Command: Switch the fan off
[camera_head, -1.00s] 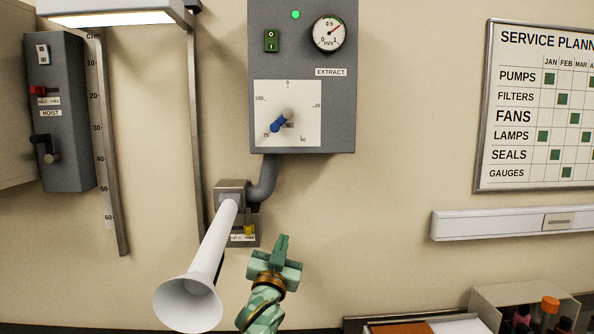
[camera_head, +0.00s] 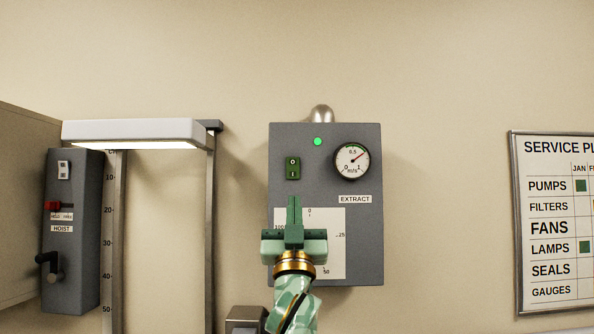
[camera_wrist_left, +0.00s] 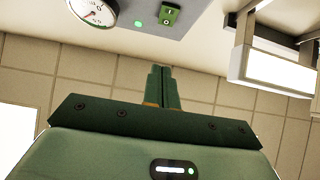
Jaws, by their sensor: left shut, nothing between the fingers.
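The fan's grey control box marked EXTRACT (camera_head: 360,235) is on the wall. It bears a green rocker switch (camera_head: 293,168) marked O above and I below, a lit green lamp (camera_head: 318,142) and a round m/s gauge (camera_head: 352,161) with its needle right of 0.5. My left gripper (camera_head: 294,198) is shut and empty, fingers pointing up, just below the switch in the picture. It hides much of the white dial plate (camera_head: 335,225) and its knob. In the left wrist view the switch (camera_wrist_left: 171,15) lies beyond the fingertips (camera_wrist_left: 162,70), apart from them. My right gripper is not in view.
A grey HOIST box (camera_head: 72,270) with a red switch and black lever is at the left, beside a lit lamp (camera_head: 135,132) and a scale post. A service planning board (camera_head: 560,225) hangs at the right.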

